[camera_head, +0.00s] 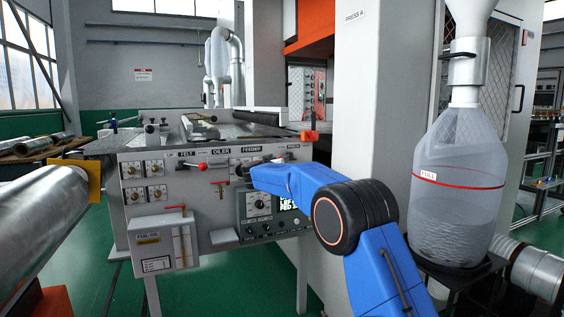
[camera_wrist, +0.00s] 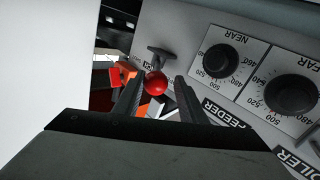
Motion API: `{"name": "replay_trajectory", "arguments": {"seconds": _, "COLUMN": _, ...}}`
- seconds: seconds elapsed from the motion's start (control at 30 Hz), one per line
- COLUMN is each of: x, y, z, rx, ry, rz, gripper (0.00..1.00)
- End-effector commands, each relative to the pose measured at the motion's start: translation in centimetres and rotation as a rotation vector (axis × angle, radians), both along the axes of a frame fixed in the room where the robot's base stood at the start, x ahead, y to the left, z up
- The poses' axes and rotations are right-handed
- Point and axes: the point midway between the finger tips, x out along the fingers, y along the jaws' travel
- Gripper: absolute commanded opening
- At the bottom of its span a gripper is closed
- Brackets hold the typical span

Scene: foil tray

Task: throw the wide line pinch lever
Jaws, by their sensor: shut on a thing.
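In the wrist view a lever with a red ball knob (camera_wrist: 155,84) stands out from the machine's grey front panel. A dark stem with a crossbar shows just beyond the ball. My gripper (camera_wrist: 159,82) has its two dark fingers on either side of this knob and is shut on it. The label beside the lever is mostly covered, so I cannot read it. The FEEDER label lies to the right of the fingers. In the head view my blue wrist hides the gripped knob and part of the panel (camera_head: 205,205).
Another red-knobbed lever (camera_head: 202,166) sticks out left of my wrist. Dials labelled NEAR (camera_wrist: 224,61) and FAR (camera_wrist: 290,94) sit right of the fingers. A large metal roll (camera_head: 45,225) is at left, and a clear hopper bag (camera_head: 457,190) stands at right.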

Motion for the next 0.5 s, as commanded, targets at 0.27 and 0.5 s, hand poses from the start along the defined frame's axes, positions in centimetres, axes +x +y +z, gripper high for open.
{"name": "replay_trajectory", "arguments": {"seconds": 0.27, "x": -0.07, "y": 1.54, "z": -0.14, "rx": -0.004, "ry": 0.002, "rz": 0.018, "gripper": 0.01}}
{"name": "replay_trajectory", "arguments": {"seconds": 0.5, "x": -0.07, "y": 1.48, "z": -0.04, "rx": -0.003, "ry": 0.000, "rz": 0.017, "gripper": 0.53}}
